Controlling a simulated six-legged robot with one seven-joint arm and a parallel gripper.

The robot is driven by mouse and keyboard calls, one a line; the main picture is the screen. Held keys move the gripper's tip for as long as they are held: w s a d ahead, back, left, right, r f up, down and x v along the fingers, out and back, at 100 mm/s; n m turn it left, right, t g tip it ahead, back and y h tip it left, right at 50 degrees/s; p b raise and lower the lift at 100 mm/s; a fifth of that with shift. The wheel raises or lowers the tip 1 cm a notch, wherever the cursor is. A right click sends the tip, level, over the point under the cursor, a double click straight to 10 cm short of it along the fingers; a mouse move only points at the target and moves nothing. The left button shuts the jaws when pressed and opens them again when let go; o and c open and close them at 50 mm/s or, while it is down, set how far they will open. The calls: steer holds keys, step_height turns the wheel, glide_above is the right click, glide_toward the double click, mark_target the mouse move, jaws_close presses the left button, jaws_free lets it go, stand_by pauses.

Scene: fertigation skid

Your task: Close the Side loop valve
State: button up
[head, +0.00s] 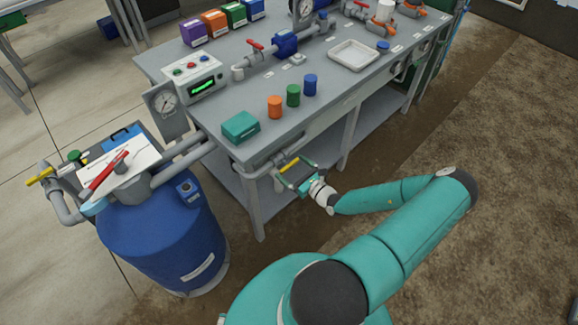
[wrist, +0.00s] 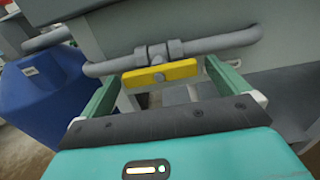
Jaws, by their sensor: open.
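A valve with a yellow lever (head: 289,165) sits on a grey pipe at the near end of the bench, below the top. In the wrist view its yellow lever (wrist: 176,71) lies roughly along the pipe (wrist: 215,42). No label shows on it, so I cannot tell by name that it is the Side loop valve. My gripper (head: 296,174) is open, with its teal fingers either side of the lever. In the wrist view my gripper (wrist: 160,80) shows the lever between and just beyond the fingers, with gaps at both ends. Contact is not visible.
A blue tank (head: 165,235) stands left of the bench, with a red lever (head: 108,174) and another yellow lever (head: 40,176) near its top. A teal box (head: 240,127) and coloured cylinders stand on the bench (head: 330,88). The floor right of the bench is clear.

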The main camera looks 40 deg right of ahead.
steer(key=shift+w, duration=1.05)
steer(key=c, duration=0.9)
steer(key=shift+a+m, duration=0.1)
steer(key=shift+m, duration=0.2)
steer(key=m, duration=1.7)
steer(key=shift+m, duration=0.4)
